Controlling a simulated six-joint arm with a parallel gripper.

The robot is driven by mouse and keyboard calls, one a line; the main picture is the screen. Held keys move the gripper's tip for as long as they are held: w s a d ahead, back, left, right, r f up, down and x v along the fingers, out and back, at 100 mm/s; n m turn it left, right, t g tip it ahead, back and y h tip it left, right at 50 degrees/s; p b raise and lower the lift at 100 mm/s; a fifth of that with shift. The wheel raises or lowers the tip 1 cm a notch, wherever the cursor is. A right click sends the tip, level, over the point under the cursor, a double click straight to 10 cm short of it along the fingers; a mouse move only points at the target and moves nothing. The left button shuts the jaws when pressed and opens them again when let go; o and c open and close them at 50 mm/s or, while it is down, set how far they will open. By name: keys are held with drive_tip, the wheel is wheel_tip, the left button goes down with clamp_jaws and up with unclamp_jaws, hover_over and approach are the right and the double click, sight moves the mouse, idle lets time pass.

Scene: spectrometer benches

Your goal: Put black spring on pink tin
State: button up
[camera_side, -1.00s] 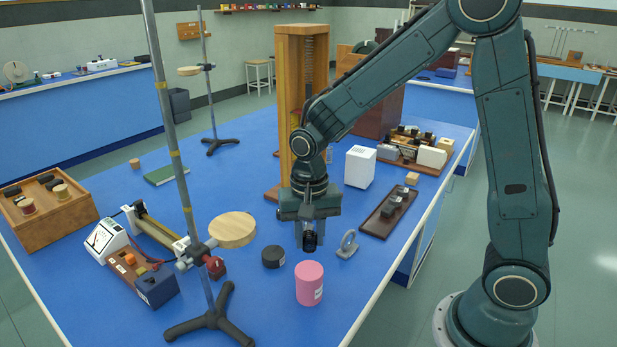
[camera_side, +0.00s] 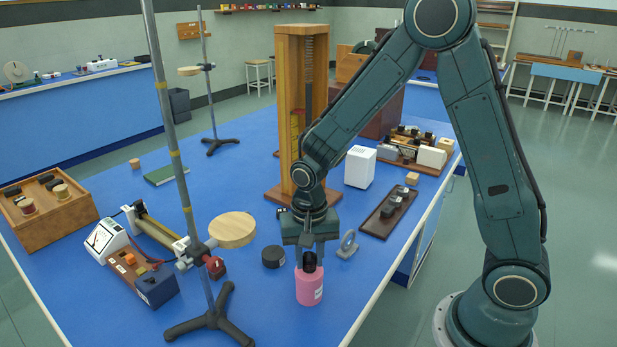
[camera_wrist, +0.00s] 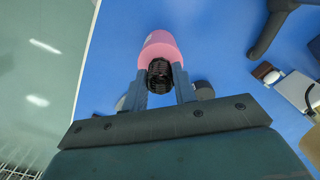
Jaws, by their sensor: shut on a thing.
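The black spring (camera_side: 309,261) is between the fingers of my gripper (camera_side: 310,256), which is shut on it. The spring is upright, at the top of the pink tin (camera_side: 309,288) near the front of the blue bench. In the wrist view the spring (camera_wrist: 160,76) shows between the two fingertips of my gripper (camera_wrist: 160,80), in front of the pink tin (camera_wrist: 158,46). I cannot tell whether the spring touches the tin's top or hovers just above it.
A black disc (camera_side: 273,257) lies left of the tin, and a grey ring-shaped part (camera_side: 348,244) stands to its right. A retort stand (camera_side: 213,318) with a wooden disc (camera_side: 232,230) is at left. Bare blue bench lies in front of the tin.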

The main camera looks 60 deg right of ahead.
sight(310, 256)
drive_tip(key=shift+f, duration=0.15)
drive_tip(key=o, duration=0.9)
drive_tip(key=shift+o, duration=0.2)
wheel_tip(310, 256, up, 12)
drive_tip(key=shift+r, duration=0.2)
idle(0.6)
